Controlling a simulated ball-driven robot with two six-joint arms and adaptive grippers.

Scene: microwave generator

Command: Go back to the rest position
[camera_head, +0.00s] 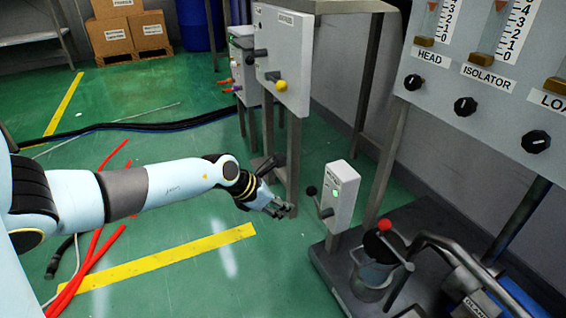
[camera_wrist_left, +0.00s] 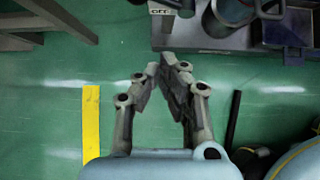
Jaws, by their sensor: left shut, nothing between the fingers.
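My left gripper (camera_head: 282,209) is at the end of my light-blue left arm, which reaches in from the left in the head view. Its fingers are closed together with nothing between them, above the green floor. It also shows in the left wrist view (camera_wrist_left: 168,62), with the fingertips meeting. My right gripper is not in view.
A grey panel with HEAD and ISOLATOR knobs (camera_head: 465,106) stands at the right. Below is a dark platform with a metal vessel (camera_head: 374,275) and a red-knobbed valve. A post-mounted box with a yellow knob (camera_head: 281,85) stands behind the gripper. Red hoses (camera_head: 91,262) lie on the floor.

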